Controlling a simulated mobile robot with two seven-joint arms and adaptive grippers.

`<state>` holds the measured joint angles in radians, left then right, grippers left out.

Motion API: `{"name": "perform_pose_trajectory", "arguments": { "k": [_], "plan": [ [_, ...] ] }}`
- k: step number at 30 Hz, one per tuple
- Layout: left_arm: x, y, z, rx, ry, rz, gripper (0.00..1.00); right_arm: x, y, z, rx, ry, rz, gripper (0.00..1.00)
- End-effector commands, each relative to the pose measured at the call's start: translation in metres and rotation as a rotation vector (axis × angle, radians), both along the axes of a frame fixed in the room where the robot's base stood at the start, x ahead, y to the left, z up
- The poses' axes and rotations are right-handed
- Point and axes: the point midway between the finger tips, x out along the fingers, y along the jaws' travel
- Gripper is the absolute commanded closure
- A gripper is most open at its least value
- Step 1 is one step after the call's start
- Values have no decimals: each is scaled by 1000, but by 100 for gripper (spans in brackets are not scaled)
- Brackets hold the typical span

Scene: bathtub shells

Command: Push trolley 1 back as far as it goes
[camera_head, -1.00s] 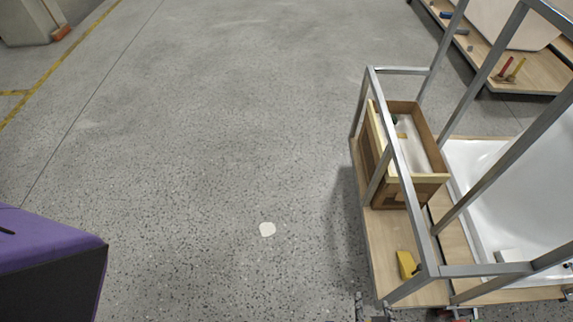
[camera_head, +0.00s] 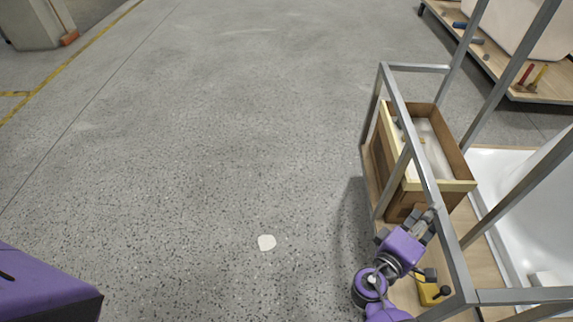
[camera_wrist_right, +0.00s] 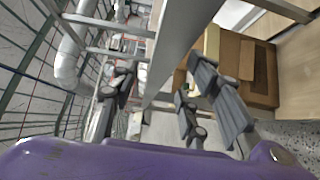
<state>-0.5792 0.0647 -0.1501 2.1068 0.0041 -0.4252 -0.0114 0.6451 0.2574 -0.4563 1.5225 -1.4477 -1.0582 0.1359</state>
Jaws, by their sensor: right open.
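The near trolley (camera_head: 376,192) stands at the right in the head view, with a grey metal tube frame on a wooden deck. I see no number on it. It carries a white tub shell (camera_head: 520,215) and an open wooden box (camera_head: 459,186). My right gripper (camera_head: 428,220) is at the frame's long side rail (camera_head: 420,165), near the box's front corner. In the right wrist view, the rail (camera_wrist_right: 180,40) runs between the spread fingers of the right gripper (camera_wrist_right: 158,92). The fingers are open; I cannot tell whether they touch the rail. My left gripper is out of view.
A yellow object (camera_head: 427,293) lies on the near deck below my right wrist. Another low trolley (camera_head: 545,88) with a pale shell and tools stands at the back right. A pillar (camera_head: 28,25) stands far left.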

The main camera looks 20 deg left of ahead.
Motion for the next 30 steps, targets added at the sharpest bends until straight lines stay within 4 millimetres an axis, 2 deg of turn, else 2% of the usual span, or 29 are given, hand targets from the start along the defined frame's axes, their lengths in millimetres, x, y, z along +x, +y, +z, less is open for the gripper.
{"name": "perform_pose_trajectory", "arguments": {
  "k": [3, 9, 20, 30],
  "plan": [
    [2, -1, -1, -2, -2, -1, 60, 19, -9, 0, -1, 0, -1, 58],
    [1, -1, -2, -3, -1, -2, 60, 41, -19, 0, 2, 1, 1, 58],
    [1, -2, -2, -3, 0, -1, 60, 47, -22, -1, 2, 2, 0, 58],
    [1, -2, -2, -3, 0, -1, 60, 47, -22, -1, 3, 3, 1, 100]
  ]
}}
